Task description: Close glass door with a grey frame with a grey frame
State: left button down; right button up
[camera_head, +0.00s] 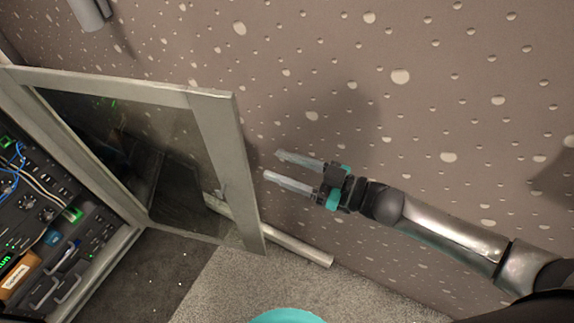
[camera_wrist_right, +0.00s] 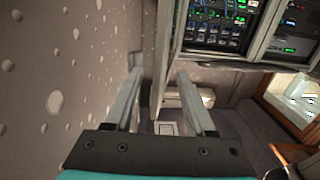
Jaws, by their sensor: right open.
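The glass door with a grey frame (camera_head: 222,150) stands open, swung out from the cabinet at the left of the head view. Dark glass fills its frame. My right gripper (camera_head: 271,165) is open and empty, just right of the door's free edge, with its fingers pointing left toward it. In the head view a small gap shows between the fingertips and the frame. In the right wrist view the door's grey edge (camera_wrist_right: 161,50) lies ahead, between the two open fingers; I cannot tell whether they touch it. My left gripper is not in view.
The cabinet holds electronic panels with cables and green lights (camera_head: 45,215). A textured brown wall (camera_head: 420,90) runs behind the door and my right arm. A pale rail (camera_head: 295,246) lies along the wall's foot. Grey carpet (camera_head: 225,285) is clear in front.

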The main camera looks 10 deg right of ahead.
aim_at(245, 152)
jog(key=b+x, duration=0.1)
jog(key=x, duration=0.6)
jog(key=shift+w+a+r, duration=0.1)
jog(key=shift+w+a, duration=0.1)
jog(key=shift+a, duration=0.1)
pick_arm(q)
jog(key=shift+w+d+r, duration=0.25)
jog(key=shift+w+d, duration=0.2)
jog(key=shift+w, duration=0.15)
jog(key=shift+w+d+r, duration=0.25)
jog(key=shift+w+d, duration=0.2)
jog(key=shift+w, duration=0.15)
pick_arm(e)
jog(key=shift+x, duration=0.9)
grip_shut()
